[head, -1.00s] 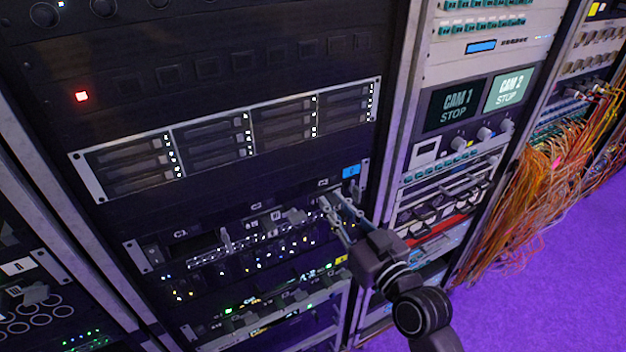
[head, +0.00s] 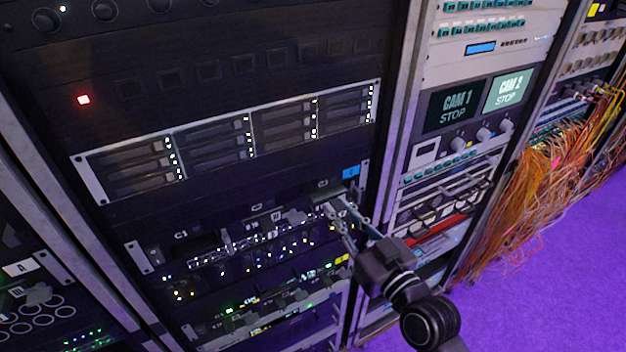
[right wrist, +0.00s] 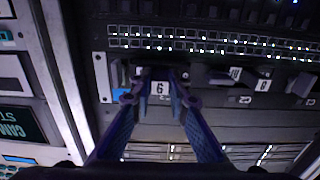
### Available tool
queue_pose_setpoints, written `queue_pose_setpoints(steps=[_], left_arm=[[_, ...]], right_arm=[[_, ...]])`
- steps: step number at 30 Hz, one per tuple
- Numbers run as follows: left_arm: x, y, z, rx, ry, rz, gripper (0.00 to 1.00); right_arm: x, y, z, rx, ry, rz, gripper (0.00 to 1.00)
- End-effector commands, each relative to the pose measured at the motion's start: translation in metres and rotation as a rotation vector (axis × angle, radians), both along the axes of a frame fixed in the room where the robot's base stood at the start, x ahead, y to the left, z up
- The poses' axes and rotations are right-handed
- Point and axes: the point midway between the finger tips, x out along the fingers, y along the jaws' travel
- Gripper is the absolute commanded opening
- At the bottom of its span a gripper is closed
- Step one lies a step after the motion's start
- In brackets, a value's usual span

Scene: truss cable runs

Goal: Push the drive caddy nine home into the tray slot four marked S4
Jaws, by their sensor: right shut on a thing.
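The drive caddy nine (right wrist: 160,88) is a small dark block with a white label. The label shows upside down in the right wrist view and reads as a 9 when turned. My right gripper (right wrist: 159,80) is shut on it, one finger on each side. In the head view my right gripper (head: 338,202) is at the right end of the dark tray row, at the rack front. The fingers partly hide the caddy there. I cannot read an S4 mark, nor tell how deep the caddy sits. My left gripper is not in view.
Other labelled modules (right wrist: 263,85) stick out of the same row. A blue tag (head: 350,171) is just above the gripper. A silver-framed drive unit (head: 230,135) sits higher. Loose orange cables (head: 535,200) hang at the right. Purple floor (head: 560,270) is clear.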

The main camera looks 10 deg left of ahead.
Motion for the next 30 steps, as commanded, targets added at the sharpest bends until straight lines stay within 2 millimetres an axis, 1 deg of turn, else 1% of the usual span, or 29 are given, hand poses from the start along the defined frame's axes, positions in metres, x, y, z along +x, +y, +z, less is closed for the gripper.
queue_pose_setpoints(steps=[7,10,30], left_arm=[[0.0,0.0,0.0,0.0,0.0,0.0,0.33],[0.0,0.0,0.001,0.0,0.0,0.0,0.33],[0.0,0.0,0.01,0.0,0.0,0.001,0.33]], right_arm=[[0.0,0.0,0.002,0.002,-0.005,-0.001,0.0],[-0.004,-0.003,0.002,0.002,-0.004,-0.001,0.0],[-0.052,-0.038,0.002,0.0,-0.003,-0.001,0.0]])
